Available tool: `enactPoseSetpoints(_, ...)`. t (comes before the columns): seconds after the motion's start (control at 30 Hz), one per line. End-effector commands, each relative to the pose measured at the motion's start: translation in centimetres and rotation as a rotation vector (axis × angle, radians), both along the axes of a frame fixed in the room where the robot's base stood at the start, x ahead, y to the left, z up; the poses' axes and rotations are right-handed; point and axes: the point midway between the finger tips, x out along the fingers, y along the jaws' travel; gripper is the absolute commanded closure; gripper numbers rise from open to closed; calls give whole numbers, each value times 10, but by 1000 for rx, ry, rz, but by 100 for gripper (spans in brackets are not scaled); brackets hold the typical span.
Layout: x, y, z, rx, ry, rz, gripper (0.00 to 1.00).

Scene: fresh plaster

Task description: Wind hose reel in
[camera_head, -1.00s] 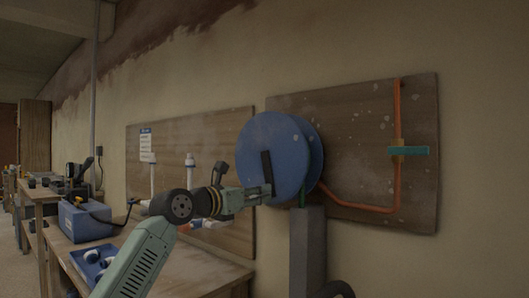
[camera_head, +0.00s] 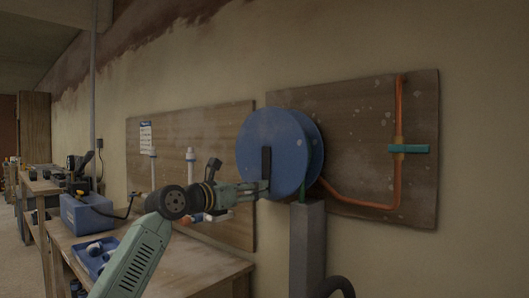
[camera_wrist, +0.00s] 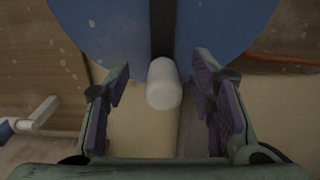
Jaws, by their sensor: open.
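The blue hose reel (camera_head: 285,130) stands on a grey post (camera_head: 307,240) in front of the wall. A dark crank arm (camera_head: 266,162) lies across its near face and points down. In the wrist view a white cylindrical handle (camera_wrist: 164,92) sticks out from the crank arm (camera_wrist: 163,30) toward the camera. My gripper (camera_head: 263,188) is at the lower end of the crank. In the wrist view its fingers (camera_wrist: 160,78) are open, one on each side of the handle, with visible gaps. A dark hose (camera_head: 338,285) curves at the bottom, partly cut off.
A wooden board with an orange pipe (camera_head: 397,175) and teal valve handle (camera_head: 409,149) is behind the reel, to the right. A workbench (camera_head: 200,262) at left carries a blue box (camera_head: 88,214) and a blue tray (camera_head: 93,262). White pipes stand by another board.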

Motion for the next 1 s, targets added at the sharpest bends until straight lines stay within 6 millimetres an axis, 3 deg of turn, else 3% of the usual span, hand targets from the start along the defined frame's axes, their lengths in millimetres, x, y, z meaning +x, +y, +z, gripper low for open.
enactPoseSetpoints(0.17, -3, 2, -1, 1, 1, -1, 50)
enactPoseSetpoints(1.0, -65, 55, -2, 1, 2, 0, 50)
